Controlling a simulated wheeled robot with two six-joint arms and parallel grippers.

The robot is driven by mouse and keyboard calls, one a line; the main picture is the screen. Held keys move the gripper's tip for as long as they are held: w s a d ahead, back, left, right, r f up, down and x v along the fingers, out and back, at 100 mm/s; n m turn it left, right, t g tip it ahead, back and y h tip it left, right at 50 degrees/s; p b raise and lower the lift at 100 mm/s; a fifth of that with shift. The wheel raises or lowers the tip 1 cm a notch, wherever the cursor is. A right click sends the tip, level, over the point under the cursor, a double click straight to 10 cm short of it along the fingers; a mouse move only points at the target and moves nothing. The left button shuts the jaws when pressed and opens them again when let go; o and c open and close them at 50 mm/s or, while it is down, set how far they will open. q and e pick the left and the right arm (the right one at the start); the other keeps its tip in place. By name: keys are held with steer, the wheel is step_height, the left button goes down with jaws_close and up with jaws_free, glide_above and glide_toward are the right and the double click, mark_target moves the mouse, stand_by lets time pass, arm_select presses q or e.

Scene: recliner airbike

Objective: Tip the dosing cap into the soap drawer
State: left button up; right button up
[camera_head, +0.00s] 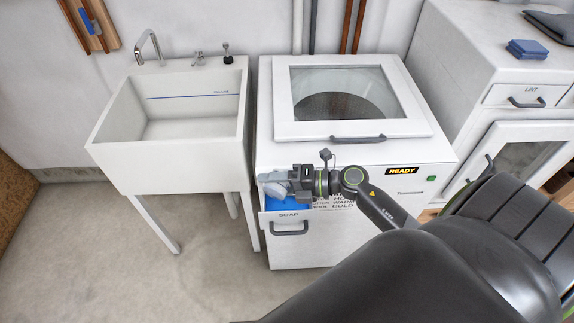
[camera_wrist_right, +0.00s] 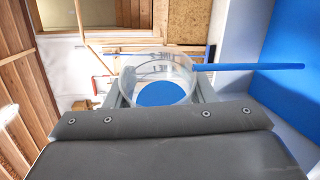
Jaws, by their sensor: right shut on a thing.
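My right gripper (camera_head: 272,186) is over the open soap drawer (camera_head: 289,223) at the front of the washing machine. In the right wrist view the gripper (camera_wrist_right: 160,92) is shut on the clear dosing cap (camera_wrist_right: 183,72), which has a blue round patch inside. The wrist picture is turned sideways, so the cap looks tipped over. A straight blue streak (camera_wrist_right: 250,67) runs from the cap's rim toward the blue inside of the drawer (camera_wrist_right: 302,45). In the head view the gripper partly hides that blue inside. My left gripper is not in view.
The white washing machine (camera_head: 268,150) has its windowed lid (camera_head: 345,128) shut and a READY display (camera_head: 401,171). A white sink (camera_head: 165,165) stands to the left. A white cabinet (camera_head: 455,70) with a blue folded cloth (camera_head: 527,49) is at right. Floor in front is clear.

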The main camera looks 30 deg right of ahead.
mark_target(277, 170)
steer(key=shift+d+f, duration=0.1)
steer(key=shift+w+d+r+m+t+y, duration=0.15)
steer(key=shift+d+r+m+y, duration=0.2)
steer(key=shift+m, duration=0.4)
steer(key=shift+w+r+m+t+y, duration=0.15)
steer(key=shift+m+y, duration=0.3)
steer(key=shift+m, duration=0.3)
stand_by(0.8)
steer(key=shift+w+d+r+m+t+y+p, duration=0.1)
steer(key=shift+d+r+m+t+y+p, duration=0.15)
steer(key=shift+r+m+p, duration=0.65)
steer(key=shift+w+d+r+m+t+y+p, duration=0.15)
steer(key=shift+d+r+m+y+p, duration=0.1)
steer(key=shift+r+m+p, duration=0.65)
stand_by(0.5)
steer(key=shift+w+d+r+m+t, duration=0.15)
steer(key=shift+d+m+t, duration=0.15)
steer(key=shift+m, duration=0.4)
stand_by(0.3)
steer(key=shift+w+d+r+m+t+y+p, duration=0.1)
steer(key=shift+r+m+t+y+p, duration=0.05)
steer(key=shift+r+m+p, duration=0.25)
steer(key=shift+d+r+m+t+y+p, duration=0.15)
steer(key=shift+r+m+p, duration=0.1)
steer(key=shift+r+m, duration=0.2)
steer(key=shift+w+d+m+t, duration=0.15)
steer(key=shift+m+t, duration=0.25)
steer(key=shift+m, duration=0.35)
stand_by(0.7)
